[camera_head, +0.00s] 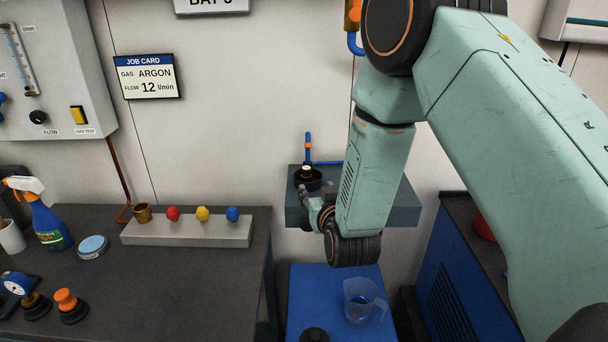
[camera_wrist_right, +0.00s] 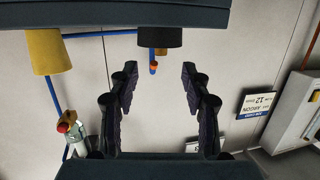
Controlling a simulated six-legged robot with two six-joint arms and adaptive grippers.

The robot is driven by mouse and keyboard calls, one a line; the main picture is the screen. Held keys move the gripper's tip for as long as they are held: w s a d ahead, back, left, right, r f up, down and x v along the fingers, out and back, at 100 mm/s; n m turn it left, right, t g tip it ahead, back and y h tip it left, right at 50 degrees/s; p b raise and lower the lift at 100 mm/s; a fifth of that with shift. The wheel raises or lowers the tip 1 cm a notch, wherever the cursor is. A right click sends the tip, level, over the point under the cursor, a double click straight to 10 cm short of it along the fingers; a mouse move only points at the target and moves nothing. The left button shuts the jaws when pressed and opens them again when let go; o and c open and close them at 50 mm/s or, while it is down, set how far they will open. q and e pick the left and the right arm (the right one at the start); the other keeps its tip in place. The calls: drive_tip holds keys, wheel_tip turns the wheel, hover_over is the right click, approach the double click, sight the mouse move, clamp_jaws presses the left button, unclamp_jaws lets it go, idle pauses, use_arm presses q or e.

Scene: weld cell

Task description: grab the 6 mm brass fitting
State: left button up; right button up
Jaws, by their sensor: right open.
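No size mark shows, so I cannot tell which thing is the 6 mm brass fitting. A brass-coloured hollow piece (camera_head: 142,212) stands at the left end of a pale strip (camera_head: 186,233) on the left bench. A small piece with a pale top (camera_head: 306,169) stands in a black round holder (camera_head: 308,183) on the grey wall shelf (camera_head: 395,208). My right gripper (camera_head: 309,196) is at the shelf's front, just below the holder in the picture. In the wrist view its jaws (camera_wrist_right: 159,80) are apart and empty, facing a black round part (camera_wrist_right: 160,37). My left gripper is not in view.
Red, yellow and blue balls (camera_head: 203,214) sit on the strip. A clear jug (camera_head: 362,301) stands on a blue surface below the shelf. A yellow tapered piece (camera_wrist_right: 48,50) is beside the black part in the wrist view. A blue pipe (camera_head: 308,148) rises behind the shelf.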

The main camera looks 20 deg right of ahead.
sight(307, 171)
drive_tip(key=shift+w+d+r, duration=0.1)
drive_tip(key=shift+w+r, duration=0.15)
drive_tip(key=shift+w, duration=0.55)
drive_tip(key=shift+w+r, duration=0.2)
drive_tip(key=shift+w, duration=0.6)
drive_tip(key=shift+w+d, duration=0.25)
drive_tip(key=shift+w, duration=0.15)
drive_tip(key=x, duration=0.4)
drive_tip(key=shift+w+f+p, duration=0.3)
drive_tip(key=shift+f+p, duration=0.05)
drive_tip(key=shift+p, duration=0.05)
drive_tip(key=shift+w+d, duration=0.25)
drive_tip(key=shift+w, duration=0.1)
drive_tip(key=shift+w+f, duration=0.1)
drive_tip(key=shift+w, duration=0.15)
drive_tip(key=shift+c, duration=1.4)
drive_tip(key=shift+s, duration=0.2)
drive_tip(key=c, duration=0.6)
drive_tip(key=shift+w, duration=0.15)
clamp_jaws()
